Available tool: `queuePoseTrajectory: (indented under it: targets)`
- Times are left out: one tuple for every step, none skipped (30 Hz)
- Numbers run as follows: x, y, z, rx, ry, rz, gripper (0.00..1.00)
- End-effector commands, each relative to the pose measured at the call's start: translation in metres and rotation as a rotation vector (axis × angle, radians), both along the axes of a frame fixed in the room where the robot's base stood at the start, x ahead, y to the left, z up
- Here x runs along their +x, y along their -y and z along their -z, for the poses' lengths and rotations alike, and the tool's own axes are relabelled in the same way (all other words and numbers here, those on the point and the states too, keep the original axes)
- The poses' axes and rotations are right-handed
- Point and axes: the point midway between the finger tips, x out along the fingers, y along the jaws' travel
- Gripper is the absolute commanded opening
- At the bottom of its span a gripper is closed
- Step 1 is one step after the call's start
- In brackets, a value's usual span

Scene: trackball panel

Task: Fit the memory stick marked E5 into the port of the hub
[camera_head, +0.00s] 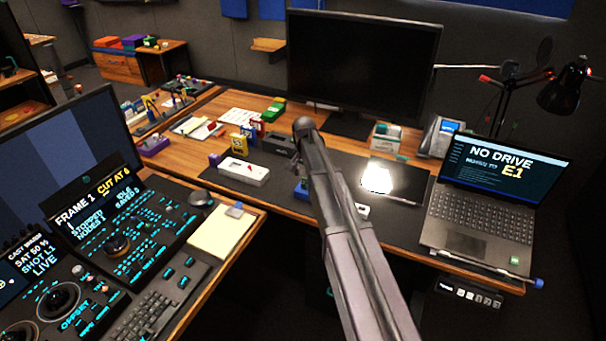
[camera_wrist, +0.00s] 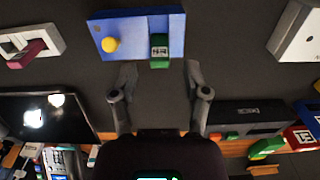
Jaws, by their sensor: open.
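In the wrist view, a green stick (camera_wrist: 160,51) with a small white label stands at the edge of a blue block (camera_wrist: 135,22), which also carries a yellow ball. The label's marking is too small to read. My gripper (camera_wrist: 160,78) is open, its fingers apart either side of the stick's line and no contact visible. A white unit (camera_wrist: 42,28) with a dark red stick lying on or in it is at upper left. Another white box (camera_wrist: 300,38) is at upper right. I cannot tell which is the hub. In the head view, my arm hides most of the blue block (camera_head: 300,190).
The laptop (camera_head: 490,200) reads "NO DRIVE" and "E1". A bright tablet (camera_head: 378,178) and dark mat lie right of my arm. A monitor (camera_head: 360,70) stands behind. A white box (camera_head: 243,172), yellow box (camera_head: 239,145) and dark box (camera_head: 280,145) stand left.

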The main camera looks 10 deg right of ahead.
Motion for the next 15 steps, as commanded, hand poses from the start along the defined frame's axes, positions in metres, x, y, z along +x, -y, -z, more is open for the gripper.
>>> queuePoseTrajectory:
  targets:
    - [0.0,0.0,-0.009,0.0,0.0,0.0,0.6]
    - [0.0,0.0,-0.012,0.0,0.0,0.0,0.6]
    - [0.0,0.0,-0.015,0.0,0.0,0.0,0.6]
    - [0.0,0.0,-0.018,0.0,0.0,0.0,0.6]
    - [0.0,0.0,-0.02,0.0,0.0,0.0,0.6]
    - [0.0,0.0,-0.024,0.0,0.0,0.0,0.6]
    - [0.0,0.0,-0.026,0.0,0.0,0.0,0.6]
    - [0.0,0.0,-0.029,0.0,0.0,0.0,0.6]
    - [0.0,0.0,-0.032,0.0,0.0,0.0,0.6]
    - [0.0,0.0,-0.035,0.0,0.0,0.0,0.6]
    - [0.0,0.0,-0.037,0.0,0.0,0.0,0.6]
    - [0.0,0.0,-0.041,0.0,0.0,0.0,0.6]
    - [0.0,0.0,-0.043,0.0,0.0,0.0,0.6]
    - [0.0,0.0,-0.046,0.0,0.0,0.0,0.6]
    - [0.0,0.0,-0.049,0.0,0.0,0.0,0.6]
